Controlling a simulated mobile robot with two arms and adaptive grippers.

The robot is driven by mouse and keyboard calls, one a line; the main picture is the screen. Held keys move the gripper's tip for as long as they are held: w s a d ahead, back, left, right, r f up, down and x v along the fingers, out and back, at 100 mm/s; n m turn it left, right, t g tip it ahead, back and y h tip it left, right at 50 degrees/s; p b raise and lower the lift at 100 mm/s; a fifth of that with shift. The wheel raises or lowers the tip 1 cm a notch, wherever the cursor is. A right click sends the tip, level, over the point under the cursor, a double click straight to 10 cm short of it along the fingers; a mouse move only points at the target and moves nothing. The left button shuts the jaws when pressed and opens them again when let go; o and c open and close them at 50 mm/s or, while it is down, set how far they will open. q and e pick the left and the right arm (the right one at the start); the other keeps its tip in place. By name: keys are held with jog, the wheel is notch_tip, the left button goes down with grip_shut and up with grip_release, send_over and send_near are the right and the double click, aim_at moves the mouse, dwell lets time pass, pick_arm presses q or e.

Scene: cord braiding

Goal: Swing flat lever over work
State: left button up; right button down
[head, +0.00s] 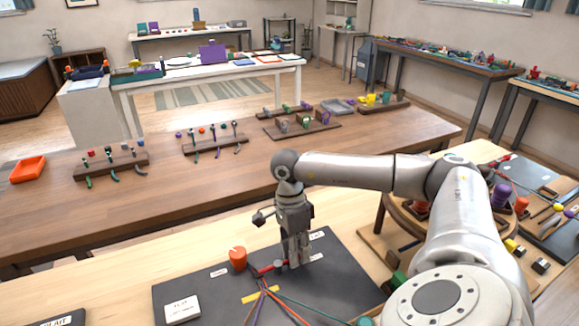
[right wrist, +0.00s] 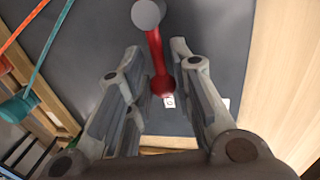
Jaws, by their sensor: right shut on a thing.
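My right gripper (head: 295,260) points down over the dark work mat (head: 205,290). A flat red lever (head: 268,268) lies low over the mat beside its fingertips. In the right wrist view the red lever (right wrist: 155,48) runs between the two fingers, with a round grey knob (right wrist: 148,14) at one end and a rounded red end at the other. The fingers are shut on the lever, though the contact itself is partly hidden. Several coloured cords (head: 262,300) fan out from near the lever toward the front. My left gripper is out of view.
An orange cylinder (head: 238,258) stands just left of the lever. A white label block (head: 182,309) lies on the mat's left side, and a yellow strip (head: 262,294) is near the cords. Wooden racks (head: 110,164) stand on the table behind. Spools (head: 501,195) stand at the right.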

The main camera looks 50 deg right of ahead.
jog(key=c, duration=1.4)
grip_release()
jog(key=shift+o, duration=0.2)
notch_tip(320, 180, up, 12)
jog(key=w+d, duration=0.1)
jog(key=w, duration=0.1)
jog(key=shift+w, duration=0.15)
jog(key=shift+f, duration=0.1)
